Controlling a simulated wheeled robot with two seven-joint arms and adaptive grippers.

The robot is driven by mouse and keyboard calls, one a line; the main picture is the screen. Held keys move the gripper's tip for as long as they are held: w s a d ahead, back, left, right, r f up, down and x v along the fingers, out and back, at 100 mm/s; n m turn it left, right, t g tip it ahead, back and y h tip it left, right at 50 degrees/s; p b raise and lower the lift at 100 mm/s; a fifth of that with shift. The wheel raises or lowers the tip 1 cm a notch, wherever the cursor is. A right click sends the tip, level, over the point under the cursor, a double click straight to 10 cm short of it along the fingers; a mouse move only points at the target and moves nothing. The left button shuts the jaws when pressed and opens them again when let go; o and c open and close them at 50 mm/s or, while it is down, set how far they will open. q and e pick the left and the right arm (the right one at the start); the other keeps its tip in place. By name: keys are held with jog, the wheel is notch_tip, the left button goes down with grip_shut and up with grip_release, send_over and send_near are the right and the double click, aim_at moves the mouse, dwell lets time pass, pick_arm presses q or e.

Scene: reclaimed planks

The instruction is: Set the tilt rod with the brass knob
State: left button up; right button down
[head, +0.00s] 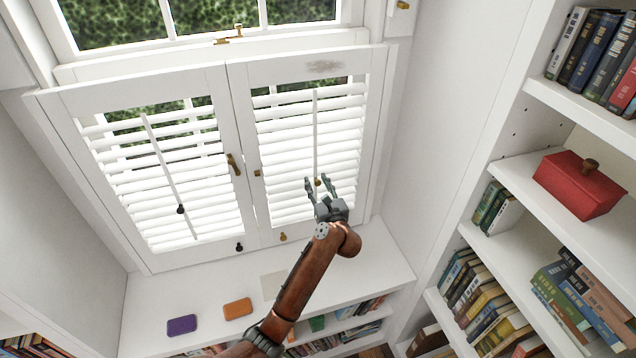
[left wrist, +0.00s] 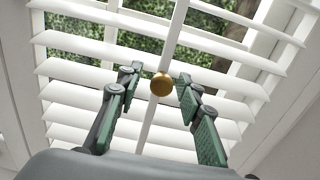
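The tilt rod with the brass knob (head: 316,125) is a thin white rod running down the right shutter's louvres in the head view. Its round brass knob (left wrist: 162,84) sits between my open fingers in the left wrist view, with gaps on both sides. The knob also shows small in the head view (head: 318,182). My left gripper (head: 319,184) is open around the knob and, as far as I can see, not touching it. The right shutter's louvres (head: 300,150) are partly open, with green foliage behind. My right gripper is out of view.
The left shutter has another tilt rod (head: 160,155) with a black knob (head: 180,210). A brass latch (head: 233,163) sits between the shutters. A purple block (head: 182,325) and an orange block (head: 237,308) lie on the sill. Bookshelves (head: 520,235) stand at the right.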

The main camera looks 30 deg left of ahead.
pick_arm(q)
jog(key=shift+s+d+r, duration=0.55)
jog(key=shift+r, duration=0.1)
jog(key=shift+w+d, duration=0.1)
jog(key=shift+w+a+f, duration=0.25)
jog(key=shift+a+f, duration=0.1)
jog(key=shift+f, duration=0.05)
jog(key=shift+c, duration=1.1)
jog(key=shift+s+d+r, duration=0.15)
jog(key=shift+s+r, duration=0.05)
jog(key=shift+r, duration=0.05)
jog(key=c, duration=0.3)
grip_shut()
